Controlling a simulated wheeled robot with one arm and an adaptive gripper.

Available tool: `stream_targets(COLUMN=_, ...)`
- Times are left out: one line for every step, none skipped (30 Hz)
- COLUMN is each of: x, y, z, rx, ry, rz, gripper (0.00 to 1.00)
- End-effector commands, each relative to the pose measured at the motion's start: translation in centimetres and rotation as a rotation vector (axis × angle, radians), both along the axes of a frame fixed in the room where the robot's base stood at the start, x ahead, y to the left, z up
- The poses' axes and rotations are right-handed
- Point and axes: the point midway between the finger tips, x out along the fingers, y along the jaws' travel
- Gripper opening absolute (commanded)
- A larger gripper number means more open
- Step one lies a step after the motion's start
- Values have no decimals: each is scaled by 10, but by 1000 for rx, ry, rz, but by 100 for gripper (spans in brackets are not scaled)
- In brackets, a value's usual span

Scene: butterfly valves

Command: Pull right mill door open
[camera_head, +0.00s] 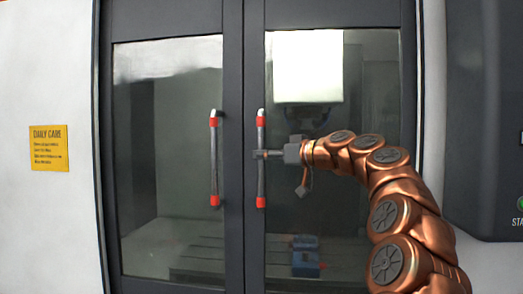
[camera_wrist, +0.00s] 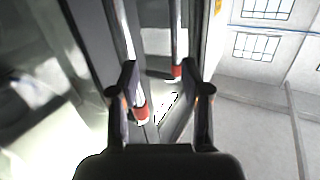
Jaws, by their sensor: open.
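The right mill door (camera_head: 345,215) is a dark-framed glass panel and stands shut beside the left door (camera_head: 165,220). Its upright grey handle (camera_head: 261,180) has red ends. The left door has a matching handle (camera_head: 214,160). In the head view my gripper (camera_head: 264,154) reaches in from the right, at the middle of the right handle. In the wrist view my open fingers (camera_wrist: 167,85) have a red-ended handle (camera_wrist: 139,108) near the left finger. A second handle (camera_wrist: 176,70) lies farther off. Whether either finger touches the handle cannot be told.
Behind the glass are a bright white panel (camera_head: 307,66) and a blue vise-like block (camera_head: 306,262). A dark control panel (camera_head: 485,110) stands at the right. A yellow sign (camera_head: 48,147) is on the white wall at the left.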

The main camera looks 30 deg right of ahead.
Motion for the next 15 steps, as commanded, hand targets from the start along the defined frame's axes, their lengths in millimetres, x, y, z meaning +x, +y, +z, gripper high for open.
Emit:
stream_targets(x=-2, y=-16, z=5, rx=-10, ry=-28, rz=-24, gripper=47)
stream_targets(x=-4, y=-23, z=8, rx=-15, ry=-42, rz=-34, gripper=47)
stream_targets(x=-5, y=-30, z=11, rx=-20, ry=-57, rz=-45, gripper=47)
stream_targets(x=-6, y=-35, z=13, rx=-23, ry=-66, rz=-52, gripper=47)
stream_targets(x=-7, y=-39, z=14, rx=-27, ry=-73, rz=-58, gripper=47)
stream_targets(x=-7, y=-42, z=16, rx=-31, ry=-80, rz=-64, gripper=47)
stream_targets(x=-7, y=-43, z=17, rx=-32, ry=-83, rz=-66, gripper=47)
stream_targets(x=-5, y=-44, z=18, rx=-33, ry=-86, rz=-67, gripper=47)
stream_targets(x=-3, y=-43, z=18, rx=-33, ry=-87, rz=-68, gripper=47)
stream_targets(x=0, y=-42, z=19, rx=-34, ry=-86, rz=-67, gripper=47)
stream_targets(x=4, y=-41, z=19, rx=-34, ry=-85, rz=-66, gripper=47)
stream_targets(x=9, y=-39, z=19, rx=-34, ry=-84, rz=-65, gripper=47)
stream_targets(x=13, y=-37, z=19, rx=-34, ry=-83, rz=-64, gripper=47)
stream_targets(x=17, y=-36, z=19, rx=-33, ry=-83, rz=-64, gripper=47)
stream_targets(x=23, y=-34, z=20, rx=-33, ry=-83, rz=-63, gripper=47)
